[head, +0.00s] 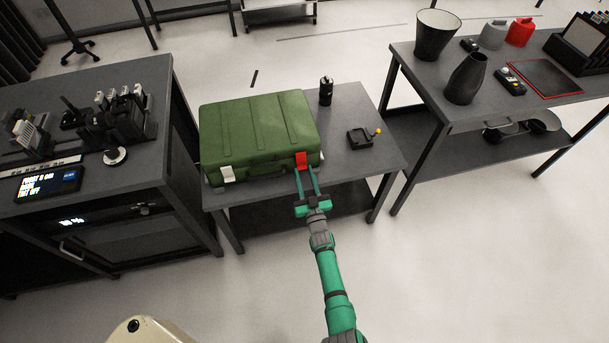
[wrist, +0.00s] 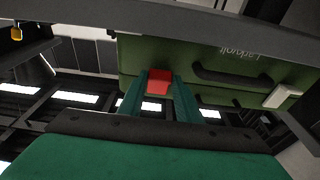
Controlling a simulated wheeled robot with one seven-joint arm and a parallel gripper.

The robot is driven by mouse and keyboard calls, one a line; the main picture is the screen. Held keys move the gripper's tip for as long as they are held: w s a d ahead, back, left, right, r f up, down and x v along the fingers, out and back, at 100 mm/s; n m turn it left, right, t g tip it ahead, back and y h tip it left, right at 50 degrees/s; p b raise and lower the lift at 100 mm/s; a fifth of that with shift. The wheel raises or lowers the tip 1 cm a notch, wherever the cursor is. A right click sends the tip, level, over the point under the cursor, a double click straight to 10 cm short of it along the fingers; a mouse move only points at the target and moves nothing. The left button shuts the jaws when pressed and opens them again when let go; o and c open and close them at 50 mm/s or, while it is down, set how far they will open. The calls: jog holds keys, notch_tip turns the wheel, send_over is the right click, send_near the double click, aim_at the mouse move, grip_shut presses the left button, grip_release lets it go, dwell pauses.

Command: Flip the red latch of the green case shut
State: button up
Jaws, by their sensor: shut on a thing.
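The closed green case (head: 258,130) lies flat on the middle table, its front side facing me. The red latch (head: 301,160) is on the right of that front side. In the wrist view, which is upside down, the red latch (wrist: 158,82) sits between my two green fingers. My gripper (head: 306,173) reaches the case front from below right, its fingers shut on the red latch; it also shows in the wrist view (wrist: 159,77). A white latch (head: 227,174) is at the left of the case front. The finger contact is partly hidden.
A dark handle (wrist: 231,77) lies between the latches. A cluttered bench (head: 150,160) stands close at left; another table (head: 428,83) is at right.

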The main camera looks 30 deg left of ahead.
jog(key=shift+a+f, duration=0.2)
dwell(0.4)
jog(key=o, duration=1)
jog(key=shift+o, duration=0.2)
jog(key=shift+d, duration=0.1)
jog(key=v, duration=1)
jog(key=shift+s+d+f, duration=0.2)
jog(key=shift+f, duration=0.05)
